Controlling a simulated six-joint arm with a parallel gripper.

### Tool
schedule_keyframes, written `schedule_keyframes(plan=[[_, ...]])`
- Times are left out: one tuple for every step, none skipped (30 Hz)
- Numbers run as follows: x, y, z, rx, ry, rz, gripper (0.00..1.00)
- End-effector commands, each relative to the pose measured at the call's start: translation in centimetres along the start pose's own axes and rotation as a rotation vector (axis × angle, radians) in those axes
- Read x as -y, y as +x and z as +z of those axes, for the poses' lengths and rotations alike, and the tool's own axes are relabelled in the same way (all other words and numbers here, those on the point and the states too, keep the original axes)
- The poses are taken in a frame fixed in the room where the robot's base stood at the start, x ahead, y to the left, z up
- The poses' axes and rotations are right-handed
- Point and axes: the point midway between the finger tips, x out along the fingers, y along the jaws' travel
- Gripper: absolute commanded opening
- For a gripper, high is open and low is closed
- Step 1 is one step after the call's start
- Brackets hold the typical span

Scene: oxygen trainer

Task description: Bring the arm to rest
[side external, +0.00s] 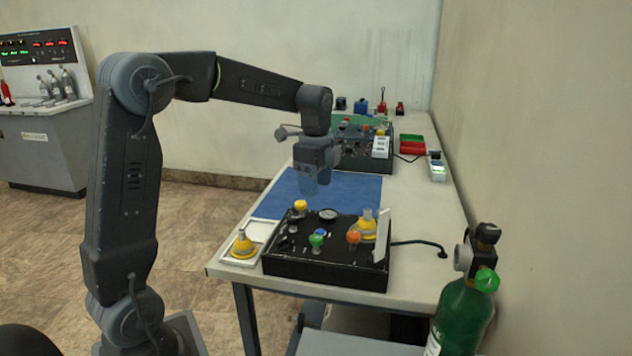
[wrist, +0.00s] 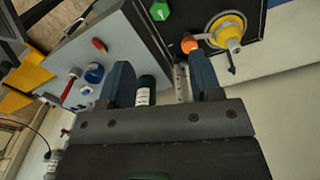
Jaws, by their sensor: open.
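My gripper (side external: 317,182) hangs fingers-down from my raised arm, over the blue mat (side external: 350,190) and behind the near black trainer box (side external: 330,272). It is apart from the box and the table. In the wrist view my gripper (wrist: 162,78) has its two fingers well apart. A green cylinder (wrist: 146,92) shows in the gap, but looks farther off and not held. The near box carries a green knob (side external: 316,240), an orange knob (side external: 353,237) and a yellow-based piece (side external: 368,225); these also show at the top of the wrist view.
A second trainer box (side external: 350,150) stands at the table's back, with a red-green tray (side external: 412,144) to its right. Another yellow piece (side external: 243,245) sits in a white tray at the front left. A green oxygen cylinder (side external: 462,315) stands at the front right. A wall borders the right.

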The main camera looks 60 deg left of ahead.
Motion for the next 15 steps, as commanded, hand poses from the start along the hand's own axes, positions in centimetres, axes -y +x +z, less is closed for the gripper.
schedule_keyframes(plan=[[0.0, 0.0, 0.0, 0.000, 0.000, 0.000, 0.58], [0.0, 0.0, 0.0, 0.000, 0.000, 0.000, 0.58], [0.0, 0.0, 0.0, 0.000, 0.000, 0.000, 0.58], [0.0, 0.0, 0.0, 0.000, -0.001, -0.001, 0.58], [-0.1, -0.1, -0.1, 0.000, -0.004, -0.003, 0.58], [-0.4, -0.2, -0.2, -0.001, -0.013, -0.008, 0.58], [-0.7, -0.5, -0.3, -0.003, -0.026, -0.015, 0.58], [-1.2, -0.7, -0.6, -0.004, -0.043, -0.024, 0.58], [-2.0, -1.1, -0.9, -0.009, -0.074, -0.040, 0.58], [-2.8, -1.5, -1.2, -0.013, -0.104, -0.055, 0.58], [-3.7, -1.9, -1.6, -0.019, -0.138, -0.071, 0.58], [-5.1, -2.4, -2.1, -0.031, -0.191, -0.096, 0.58], [-6.2, -2.8, -2.4, -0.042, -0.236, -0.114, 0.58], [-7.4, -3.1, -2.7, -0.055, -0.281, -0.134, 0.58], [-9.0, -3.4, -3.1, -0.075, -0.345, -0.157, 0.58]])
